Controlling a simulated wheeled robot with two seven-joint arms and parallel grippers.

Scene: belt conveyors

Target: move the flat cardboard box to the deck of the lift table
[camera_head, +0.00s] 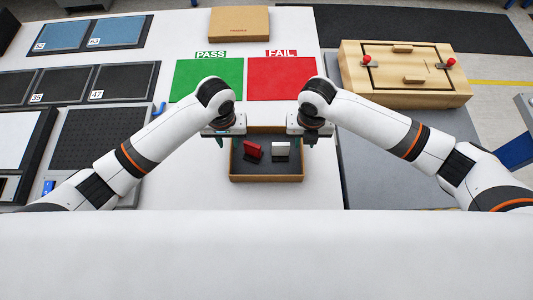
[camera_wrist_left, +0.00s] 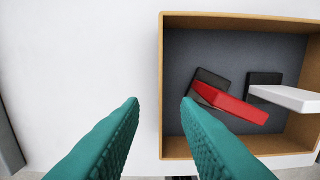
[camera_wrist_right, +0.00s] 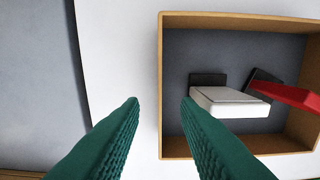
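An open, shallow cardboard box (camera_head: 266,179) with a dark floor lies on the white surface, holding a red-handled piece (camera_head: 253,151) and a white one (camera_head: 281,150). My left gripper (camera_head: 226,142) is open at its left side. In the left wrist view the box's wall (camera_wrist_left: 162,90) runs between the spread fingers. My right gripper (camera_head: 303,142) is open at its right side, that wall (camera_wrist_right: 162,90) likewise between the fingers. Neither grips it; finger height is unclear. A closed cardboard box (camera_head: 239,21) lies at the back. A grey deck (camera_head: 385,175), possibly the lift table's, is at right.
A wooden case (camera_head: 405,90) with red knobs sits on the grey area's far part. Green PASS (camera_head: 206,75) and red FAIL (camera_head: 282,78) mats lie behind the open box. Dark trays (camera_head: 100,135) fill the left. The deck's near part looks clear, partly behind my right arm.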

